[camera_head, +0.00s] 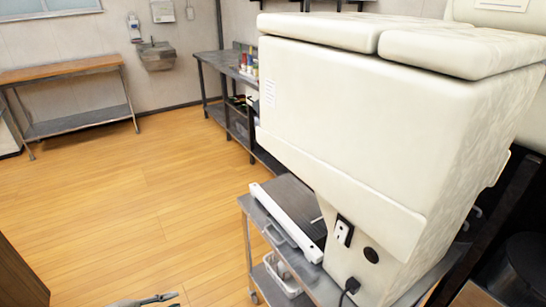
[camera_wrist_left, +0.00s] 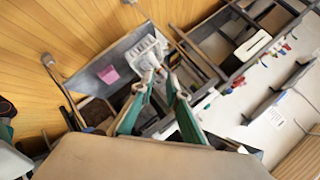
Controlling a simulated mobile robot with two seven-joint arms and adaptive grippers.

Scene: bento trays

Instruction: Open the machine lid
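The machine (camera_head: 350,120) is a large cream, bulky unit filling the right half of the head view. Two thick cream lid panels, a left lid (camera_head: 320,30) and a right lid (camera_head: 465,50), lie flat on its top, with a narrow seam between them; both look shut. My left gripper (camera_wrist_left: 160,76) shows in the left wrist view with its two green fingers apart and nothing seen between them. A grey piece at the bottom edge of the head view looks like part of it, low and well left of the machine. My right gripper is not in view.
A metal cart (camera_head: 255,215) with a tray stands against the machine's lower left side. A wooden-topped table (camera_head: 60,72), a wall sink (camera_head: 157,57) and a metal shelf (camera_head: 222,60) stand along the back. The wooden floor (camera_head: 130,190) at left is clear.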

